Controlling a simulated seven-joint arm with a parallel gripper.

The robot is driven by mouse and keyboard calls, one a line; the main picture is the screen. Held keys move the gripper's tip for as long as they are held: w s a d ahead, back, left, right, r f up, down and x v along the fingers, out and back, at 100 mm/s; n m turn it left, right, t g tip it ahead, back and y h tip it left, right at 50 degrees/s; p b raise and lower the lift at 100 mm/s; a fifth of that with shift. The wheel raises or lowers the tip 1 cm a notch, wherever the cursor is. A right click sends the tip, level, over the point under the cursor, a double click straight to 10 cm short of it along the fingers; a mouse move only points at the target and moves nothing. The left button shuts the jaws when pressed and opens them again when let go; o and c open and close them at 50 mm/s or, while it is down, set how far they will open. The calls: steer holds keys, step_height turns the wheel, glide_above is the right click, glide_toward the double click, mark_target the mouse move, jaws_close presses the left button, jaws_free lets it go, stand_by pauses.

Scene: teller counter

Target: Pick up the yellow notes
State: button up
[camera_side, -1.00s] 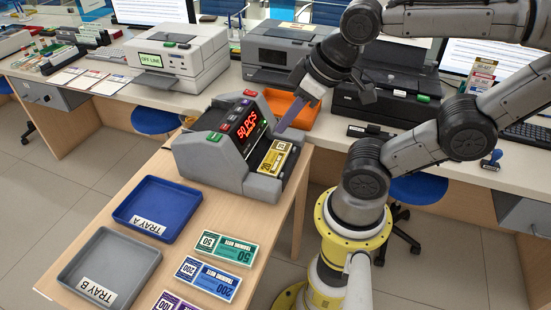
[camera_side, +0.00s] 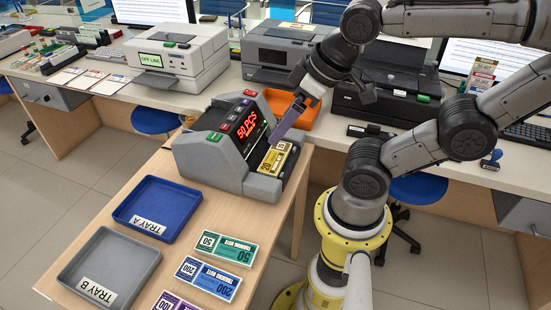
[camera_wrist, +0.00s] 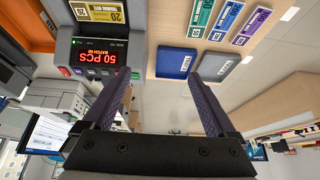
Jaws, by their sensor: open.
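The yellow notes (camera_side: 277,158) lie in the front slot of the grey counting machine (camera_side: 228,141), whose red display reads 50 PCS. In the wrist view the yellow notes (camera_wrist: 98,11) show at the top left, partly cut off by the frame edge. My gripper (camera_side: 275,140) is in the side view with its purple fingers pointing down toward the notes, close above the slot. In the wrist view the two fingers (camera_wrist: 165,75) stand wide apart with nothing between them. From the side view I cannot tell whether a finger touches the machine.
Blue tray A (camera_side: 185,187) and grey tray B (camera_side: 146,248) sit on the wooden table. Green notes (camera_side: 227,248), blue notes (camera_side: 208,278) and purple notes (camera_side: 174,302) lie beside them. An orange tray (camera_side: 310,120) is behind the gripper on the rear counter.

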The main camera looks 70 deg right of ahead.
steer(key=shift+o, duration=0.2)
steer(key=m+g, duration=0.6)
steer(key=m, duration=1.2)
glide_above(276, 155)
steer(key=f, duration=2.2)
steer(key=shift+s+a, duration=0.1)
steer(key=shift+s, duration=0.2)
steer(key=shift+w+f, duration=0.15)
steer(key=shift+f, duration=1.1)
steer(key=shift+w+f, duration=0.1)
steer(key=shift+f, duration=1.15)
